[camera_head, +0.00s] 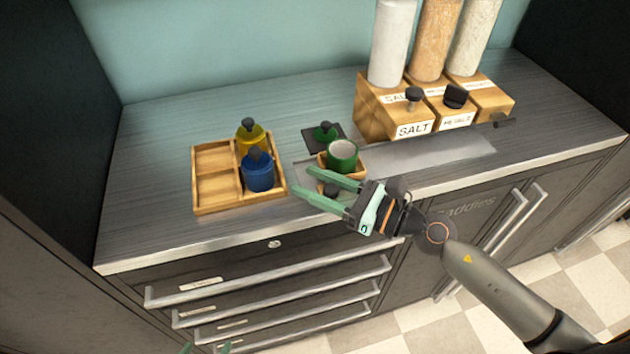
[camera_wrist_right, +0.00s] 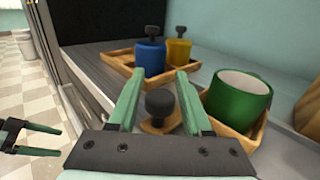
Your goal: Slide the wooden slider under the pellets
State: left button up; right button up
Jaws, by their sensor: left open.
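The wooden slider (camera_head: 359,172) sits on the counter and carries an open green cup (camera_head: 343,154). Its dark knob (camera_wrist_right: 160,102) points toward my right gripper. My right gripper (camera_head: 325,188) is open at the counter's front edge. In the right wrist view, the knob shows between its two fingers (camera_wrist_right: 160,88), and I see no closed grip on it. The dispensers stand at the back right; one is labelled SALT (camera_head: 413,129), and the other labels are hard to read, so I cannot tell which holds pellets. My left gripper (camera_wrist_right: 42,142) is open and empty, away from the counter.
A wooden tray (camera_head: 213,161) with compartments holds a yellow jar (camera_head: 250,138) and a blue jar (camera_head: 258,172). A flat metal strip (camera_head: 440,153) runs clear before the dispensers. Drawer handles line the front.

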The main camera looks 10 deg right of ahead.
grip_shut()
dwell(1.1)
